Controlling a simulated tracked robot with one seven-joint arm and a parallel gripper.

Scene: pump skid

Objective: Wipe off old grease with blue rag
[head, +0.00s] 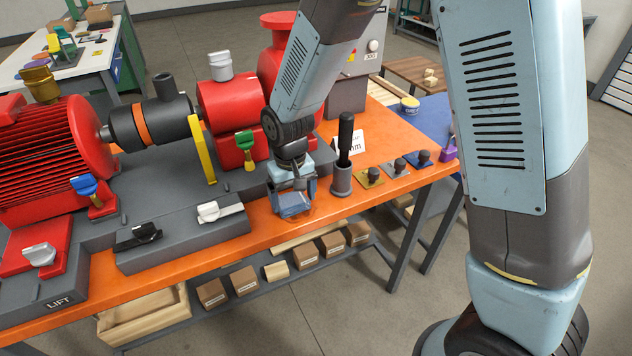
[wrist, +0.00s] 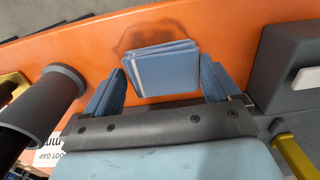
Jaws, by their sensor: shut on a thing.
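My gripper (head: 292,192) is low over the front part of the orange bench top in the head view. In the wrist view my gripper (wrist: 162,84) is shut on a folded blue rag (wrist: 160,66), one finger on each side of it. The rag also shows as a blue patch below the fingers in the head view (head: 295,207). A dark brownish grease smear (wrist: 134,36) lies on the orange surface just beyond the rag and partly behind it. I cannot tell whether the rag touches the bench.
A grey cylinder holder (head: 341,182) with a black-handled tool (head: 345,135) stands right of my gripper. The bench's front edge is close.

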